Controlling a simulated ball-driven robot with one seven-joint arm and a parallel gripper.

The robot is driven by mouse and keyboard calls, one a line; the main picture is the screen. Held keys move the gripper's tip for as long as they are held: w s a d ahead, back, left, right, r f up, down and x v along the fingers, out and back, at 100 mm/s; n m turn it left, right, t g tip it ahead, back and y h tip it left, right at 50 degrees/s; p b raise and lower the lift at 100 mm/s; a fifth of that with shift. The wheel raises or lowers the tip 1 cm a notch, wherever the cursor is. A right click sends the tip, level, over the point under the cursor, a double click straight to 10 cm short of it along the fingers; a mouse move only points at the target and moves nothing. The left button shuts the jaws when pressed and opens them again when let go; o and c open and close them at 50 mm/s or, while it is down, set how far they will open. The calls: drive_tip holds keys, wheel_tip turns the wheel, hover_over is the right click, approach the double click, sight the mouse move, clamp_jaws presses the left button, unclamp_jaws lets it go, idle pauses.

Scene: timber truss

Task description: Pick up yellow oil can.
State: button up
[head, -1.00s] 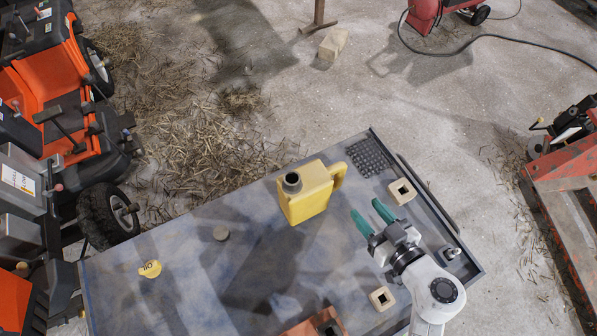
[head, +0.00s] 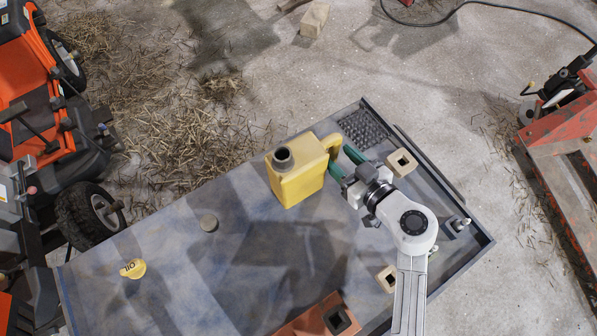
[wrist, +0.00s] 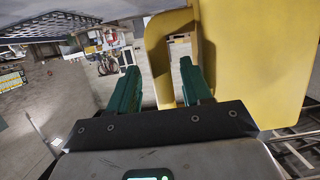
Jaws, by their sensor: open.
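The yellow oil can (head: 296,172) stands upright on the blue-grey bench top, with its dark open spout facing up and its handle on the right side. My gripper (head: 341,158) is open at the handle side of the can. In the wrist view the can (wrist: 262,60) fills the upper right, and its handle (wrist: 160,55) shows ahead between the two green fingers of my gripper (wrist: 160,88). I cannot tell whether the fingers touch the handle. In the head view the fingertips are partly hidden by the handle.
The bench top left of the can is mostly clear.

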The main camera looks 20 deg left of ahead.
sight(337, 155)
drive_tip(key=shift+f+b+x, duration=0.25)
drive_tip(key=shift+b+x, duration=0.55)
drive_tip(key=shift+x, duration=0.35)
drive_tip(key=shift+w+a+b, duration=0.25)
drive_tip(key=shift+a+b, duration=0.1)
drive_tip(key=shift+a, duration=0.05)
drive_tip(key=shift+c, duration=0.5)
clamp_jaws()
drive_tip(key=shift+r, duration=0.2)
